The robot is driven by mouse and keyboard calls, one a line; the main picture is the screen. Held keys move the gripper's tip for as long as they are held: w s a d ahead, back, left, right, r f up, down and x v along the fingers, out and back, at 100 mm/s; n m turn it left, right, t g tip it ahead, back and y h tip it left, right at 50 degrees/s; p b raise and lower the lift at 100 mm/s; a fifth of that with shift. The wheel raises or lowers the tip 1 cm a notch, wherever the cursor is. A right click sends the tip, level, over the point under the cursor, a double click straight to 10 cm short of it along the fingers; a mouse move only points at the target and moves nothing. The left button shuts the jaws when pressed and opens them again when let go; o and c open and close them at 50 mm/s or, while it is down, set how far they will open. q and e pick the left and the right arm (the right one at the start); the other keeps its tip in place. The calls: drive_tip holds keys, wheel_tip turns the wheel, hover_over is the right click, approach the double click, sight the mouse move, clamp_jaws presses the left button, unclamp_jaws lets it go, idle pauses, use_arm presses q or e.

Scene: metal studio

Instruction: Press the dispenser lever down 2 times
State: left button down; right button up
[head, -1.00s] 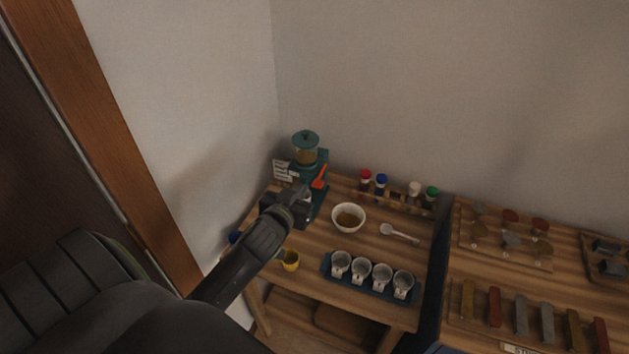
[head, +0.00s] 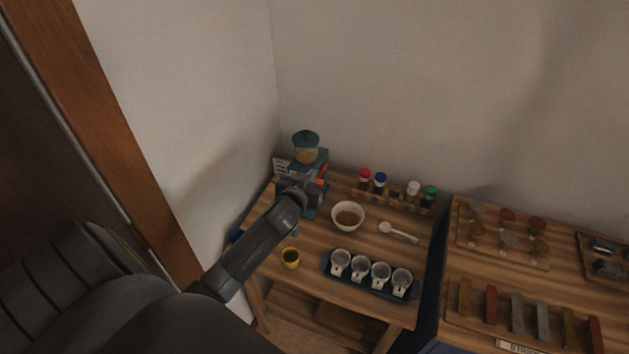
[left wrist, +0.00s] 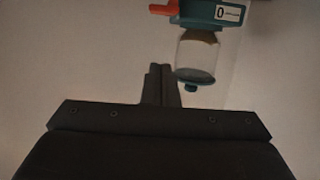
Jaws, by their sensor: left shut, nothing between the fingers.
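The dispenser (head: 306,150) is teal with a clear jar and a domed lid, standing at the back left corner of the wooden table. It also shows upside down in the left wrist view (left wrist: 198,55), with a white label reading 0. My left gripper (head: 312,183) is shut and empty, in front of the dispenser by the lever. I cannot tell whether it touches the lever. My right gripper is not in view.
A white bowl (head: 348,216) with brown contents stands right of the dispenser, near a white spoon (head: 398,231). Capped jars stand along the back. Walls close the corner.

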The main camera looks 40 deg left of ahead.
use_arm(q)
drive_tip(key=shift+w+a+f, duration=0.1)
drive_tip(key=shift+w+f, duration=0.3)
drive_tip(key=shift+f, duration=0.35)
drive_tip(key=shift+w+a+f, duration=0.1)
drive_tip(key=shift+w+f, duration=0.25)
drive_tip(key=shift+f, duration=0.4)
drive_tip(key=shift+w+a+f, duration=0.1)
drive_tip(key=shift+w+f, duration=0.3)
drive_tip(key=shift+f, duration=0.35)
